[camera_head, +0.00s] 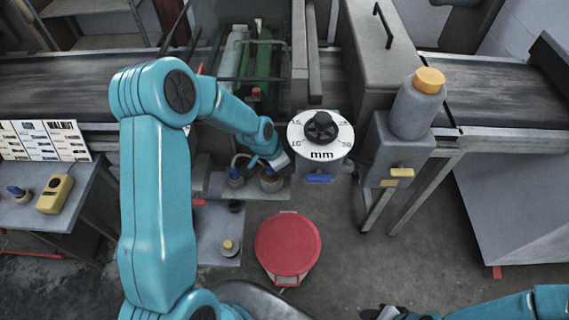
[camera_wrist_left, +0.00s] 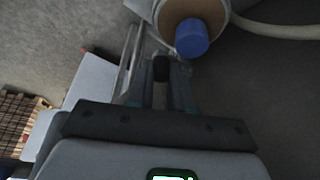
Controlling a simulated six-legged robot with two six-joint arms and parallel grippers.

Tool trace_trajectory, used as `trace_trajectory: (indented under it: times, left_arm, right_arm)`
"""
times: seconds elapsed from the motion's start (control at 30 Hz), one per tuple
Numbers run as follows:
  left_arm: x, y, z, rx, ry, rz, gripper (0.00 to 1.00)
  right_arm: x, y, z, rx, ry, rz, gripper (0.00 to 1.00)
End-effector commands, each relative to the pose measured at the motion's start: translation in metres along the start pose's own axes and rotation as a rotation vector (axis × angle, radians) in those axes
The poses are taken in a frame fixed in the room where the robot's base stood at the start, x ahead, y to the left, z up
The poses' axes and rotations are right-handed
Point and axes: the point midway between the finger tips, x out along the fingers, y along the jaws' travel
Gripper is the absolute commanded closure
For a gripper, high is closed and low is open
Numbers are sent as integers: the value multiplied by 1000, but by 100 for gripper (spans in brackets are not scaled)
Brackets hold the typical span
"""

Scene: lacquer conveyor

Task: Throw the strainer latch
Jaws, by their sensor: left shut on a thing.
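My left gripper (camera_head: 280,163) reaches down beside two small pots on a grey shelf, below and left of the round dial. In the left wrist view, my left gripper (camera_wrist_left: 170,85) is shut on a small dark piece (camera_wrist_left: 172,69), which looks like the strainer latch. Just beyond it is a round body with a tan ring and a blue cap (camera_wrist_left: 192,37), probably the strainer pot (camera_head: 270,180). A second pot with a blue top (camera_head: 235,178) stands to its left. My right gripper (camera_head: 382,313) shows only partly at the bottom edge; its fingers are unclear.
The white dial with a black knob (camera_head: 321,128) stands right of the gripper, a blue handle (camera_head: 318,179) below it. A red-lidded bucket (camera_head: 288,248) stands on the floor. A grey bottle with an orange cap (camera_head: 417,105) is at right. A pale hose (camera_wrist_left: 275,28) runs past the blue cap.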

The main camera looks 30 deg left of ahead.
Motion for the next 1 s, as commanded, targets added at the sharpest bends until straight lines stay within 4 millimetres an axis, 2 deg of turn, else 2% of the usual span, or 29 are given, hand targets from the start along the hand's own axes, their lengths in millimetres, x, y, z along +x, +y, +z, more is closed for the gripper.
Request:
trace_trajectory:
  times: [0.27, 0.3, 0.37, 0.73, 0.87, 1.0]
  left_arm:
    - [-2, -2, -2, 1, 5, -5, 100]
    - [-2, -2, -2, 1, 5, -5, 70]
    - [-2, -1, -2, 1, 5, -5, 54]
    - [-6, -1, -1, 1, 3, -4, 54]
    - [-26, -2, -1, 0, 6, -6, 54]
    - [-64, -2, -1, 1, 8, -9, 54]
  right_arm:
    - [0, 0, 0, 0, 0, 0, 57]
    - [0, 0, 0, 0, 0, 0, 57]
    - [0, 0, 0, 0, 0, 0, 57]
    - [2, 0, 0, 0, 0, 0, 57]
    - [6, 2, 0, 0, 0, 0, 57]
    - [13, 5, 0, 0, 0, 0, 57]
